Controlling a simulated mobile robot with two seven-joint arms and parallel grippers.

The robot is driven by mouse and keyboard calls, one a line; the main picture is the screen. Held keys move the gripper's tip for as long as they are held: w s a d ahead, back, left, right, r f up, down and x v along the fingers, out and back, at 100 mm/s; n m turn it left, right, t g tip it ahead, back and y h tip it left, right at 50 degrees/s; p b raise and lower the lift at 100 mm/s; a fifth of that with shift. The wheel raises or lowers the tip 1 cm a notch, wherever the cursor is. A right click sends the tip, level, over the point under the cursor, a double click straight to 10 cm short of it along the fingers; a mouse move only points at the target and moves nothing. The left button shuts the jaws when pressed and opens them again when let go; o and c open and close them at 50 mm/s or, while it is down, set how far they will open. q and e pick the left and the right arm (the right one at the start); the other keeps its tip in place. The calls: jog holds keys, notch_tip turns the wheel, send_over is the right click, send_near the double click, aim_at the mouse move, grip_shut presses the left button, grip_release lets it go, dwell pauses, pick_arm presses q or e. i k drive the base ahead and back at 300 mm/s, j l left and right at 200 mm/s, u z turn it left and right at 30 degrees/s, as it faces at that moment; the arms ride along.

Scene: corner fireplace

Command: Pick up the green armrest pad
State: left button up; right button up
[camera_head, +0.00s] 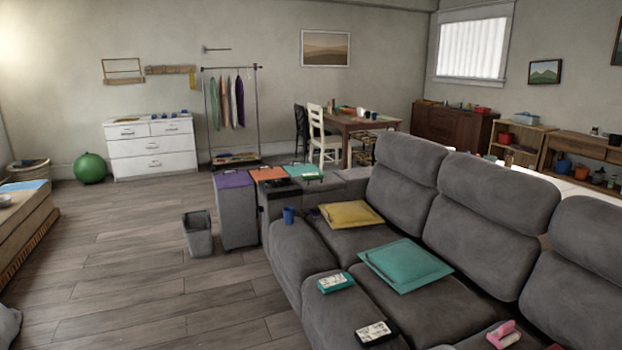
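A green pad (304,171) lies flat on top of the grey upholstered furniture at the far end of the sofa. It is the last in a row, with an orange pad (268,174) and a purple pad (233,180) to its left. A dark object (283,186) lies just in front of it. A larger teal-green cushion (405,264) lies on the nearer sofa seat. Neither of my grippers shows in this view, and nothing is seen touching the green pad.
The grey sofa (400,308) fills the right foreground, bearing a yellow cushion (350,214) and small items. The wooden floor (130,265) at left is mostly clear.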

aim_at(308, 176)
jog(key=i+j+u, duration=0.1)
jog(key=u, duration=0.85)
jog(key=i, duration=4.9)
jog(key=i+z, duration=0.3)
jog(key=i, duration=0.3)
jog(key=i+j+z, duration=0.3)
jog(key=i, duration=0.3)
jog(key=l+z, duration=0.1)
jog(key=z, duration=1.7)
jog(key=i+z, duration=0.15)
jog(key=z, duration=0.25)
jog(key=i+z, duration=0.15)
jog(key=z, duration=0.3)
jog(key=i+z, duration=0.1)
jog(key=z, duration=0.3)
jog(key=i+j+z, duration=0.15)
jog(key=z, duration=0.25)
